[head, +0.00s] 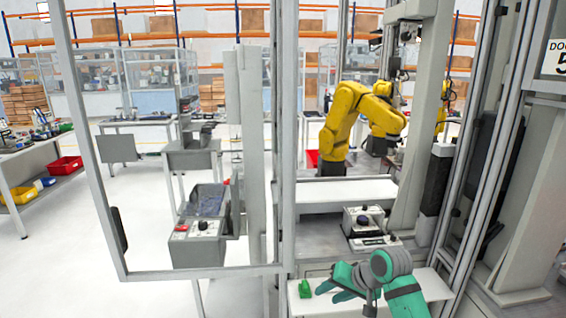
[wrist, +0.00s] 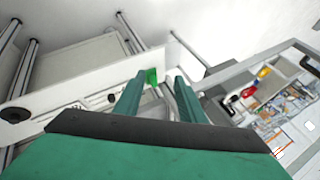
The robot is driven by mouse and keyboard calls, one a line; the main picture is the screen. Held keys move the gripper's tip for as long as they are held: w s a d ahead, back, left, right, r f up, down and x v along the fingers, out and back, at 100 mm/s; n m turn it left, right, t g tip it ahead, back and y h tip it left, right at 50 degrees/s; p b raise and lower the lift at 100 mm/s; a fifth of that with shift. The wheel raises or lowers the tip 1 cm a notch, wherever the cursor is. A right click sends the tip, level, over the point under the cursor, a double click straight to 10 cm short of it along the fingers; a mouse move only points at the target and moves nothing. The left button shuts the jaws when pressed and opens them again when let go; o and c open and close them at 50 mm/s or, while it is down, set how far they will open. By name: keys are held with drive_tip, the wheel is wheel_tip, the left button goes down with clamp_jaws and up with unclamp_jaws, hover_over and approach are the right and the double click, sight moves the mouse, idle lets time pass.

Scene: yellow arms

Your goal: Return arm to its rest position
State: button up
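My arm is the green and grey one at the bottom of the head view. My gripper (head: 330,291) is low over a white ledge (head: 432,283), its fingers pointing left. In the wrist view my gripper (wrist: 160,76) has its two green fingers apart, with nothing held between them. A small green object (head: 304,288) sits on the ledge just left of the fingertips. It also shows in the wrist view (wrist: 151,76), just beyond the fingertips and apart from them as far as I can tell.
A metal frame (head: 283,150) stands left of my arm, with a swung panel beside it. A control box (head: 365,222) sits behind the ledge. A yellow robot arm (head: 340,125) stands further back. Open floor (head: 80,262) lies to the left.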

drive_tip(key=a+f+t+y, duration=0.2)
drive_tip(key=a+f, duration=0.2)
drive_tip(key=a, duration=0.5)
drive_tip(key=a+f+t+y, duration=0.1)
drive_tip(key=a+f+t, duration=0.25)
drive_tip(key=a, duration=0.65)
drive_tip(key=s+a+f+m+t+h, duration=0.25)
drive_tip(key=s+a+f+m, duration=0.2)
drive_tip(key=s+f, duration=0.45)
drive_tip(key=s+d+f+t+h, duration=0.1)
drive_tip(key=s+d+f+h, duration=0.1)
drive_tip(key=s, duration=1)
drive_tip(key=s+d+f+t+h, duration=0.1)
drive_tip(key=s+f+h, duration=0.15)
drive_tip(key=s, duration=0.95)
drive_tip(key=s+d+r+n, duration=0.3)
drive_tip(key=s+r, duration=0.1)
drive_tip(key=s, duration=0.5)
drive_tip(key=s+d+r+n+h, duration=0.1)
drive_tip(key=s+d+r+n, duration=0.2)
drive_tip(key=s, duration=0.6)
drive_tip(key=shift+d+r+n, duration=0.35)
drive_tip(key=shift+r+n, duration=0.2)
drive_tip(key=shift+r, duration=0.4)
